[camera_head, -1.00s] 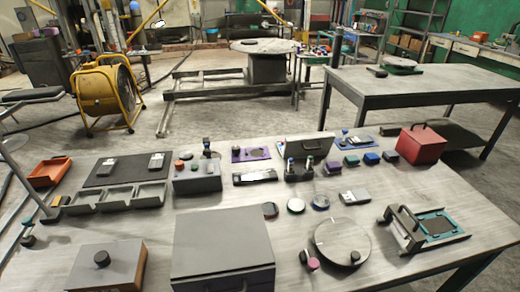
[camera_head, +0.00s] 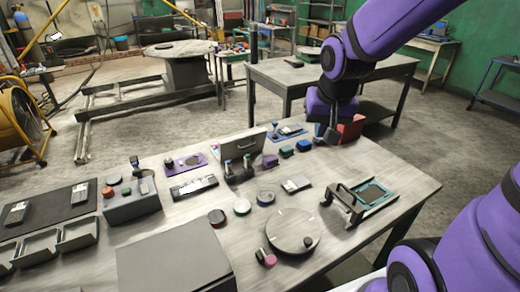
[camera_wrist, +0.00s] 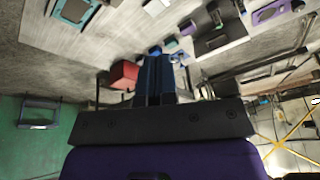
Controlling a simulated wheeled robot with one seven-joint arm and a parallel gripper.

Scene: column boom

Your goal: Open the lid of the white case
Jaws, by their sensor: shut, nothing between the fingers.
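No clearly white case shows. A large grey flat-topped case (camera_head: 175,262) stands at the table's near edge in the head view, its top shut and its front cut off by the frame. A smaller grey case (camera_head: 243,152) with a handle has a raised panel and small bottles in front of it. My gripper (camera_head: 333,136) hangs over the table's far right part, beside and partly in front of a red box (camera_head: 353,128). In the wrist view my gripper (camera_wrist: 156,55) is shut and empty, with the red box (camera_wrist: 122,74) to its left.
A round grey disc (camera_head: 293,230) and a teal-framed tray with a handle (camera_head: 372,195) lie at the right. Small coloured blocks and pucks stand mid-table. A grey box with knobs (camera_head: 132,207) stands left. A second table (camera_head: 270,75) is behind.

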